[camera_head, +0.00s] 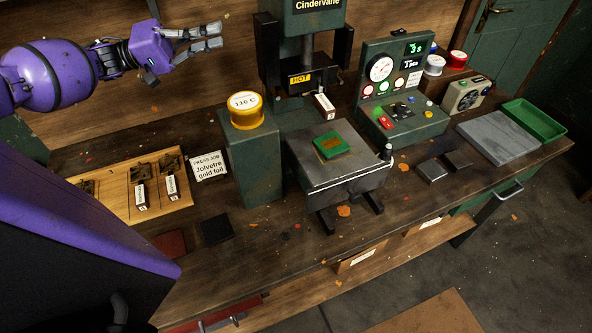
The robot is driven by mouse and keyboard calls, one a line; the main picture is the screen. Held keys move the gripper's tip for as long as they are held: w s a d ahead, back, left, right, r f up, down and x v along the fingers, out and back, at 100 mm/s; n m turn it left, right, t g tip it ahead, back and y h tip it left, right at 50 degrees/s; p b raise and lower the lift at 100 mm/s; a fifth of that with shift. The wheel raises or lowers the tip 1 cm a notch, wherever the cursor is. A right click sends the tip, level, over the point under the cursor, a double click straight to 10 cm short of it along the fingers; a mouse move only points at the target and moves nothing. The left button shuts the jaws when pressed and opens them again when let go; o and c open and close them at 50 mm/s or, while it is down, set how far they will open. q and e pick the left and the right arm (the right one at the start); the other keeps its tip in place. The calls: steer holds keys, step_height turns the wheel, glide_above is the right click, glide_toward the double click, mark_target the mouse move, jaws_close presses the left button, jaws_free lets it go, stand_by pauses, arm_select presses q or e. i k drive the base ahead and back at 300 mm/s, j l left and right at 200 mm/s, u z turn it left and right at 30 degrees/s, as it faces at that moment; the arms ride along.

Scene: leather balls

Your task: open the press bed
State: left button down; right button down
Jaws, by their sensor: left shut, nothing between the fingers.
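The press (305,55) is dark green, marked "Cindervane", with a yellow "HOT" label on its head. The press bed (365,178) is a grey slab in front of the press head, standing out over the bench toward the front. A green piece with a brown patch (331,146) lies on it. A bar handle (350,190) runs along its front, with a dark-topped knob (387,153) at the right corner. My left gripper (218,36) is shut and empty, raised at the upper left, well apart from the bed. My right gripper is not in view.
A green pedestal (252,160) with a yellow "110 C" tin (246,111) stands left of the bed. A control box (400,90) is to the right. A wooden board (115,190) with small stamps lies left. A green tray (535,120) is far right.

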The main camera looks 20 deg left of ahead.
mark_target(324, 183)
steer(key=k+l, duration=1.15)
steer(key=l, duration=0.3)
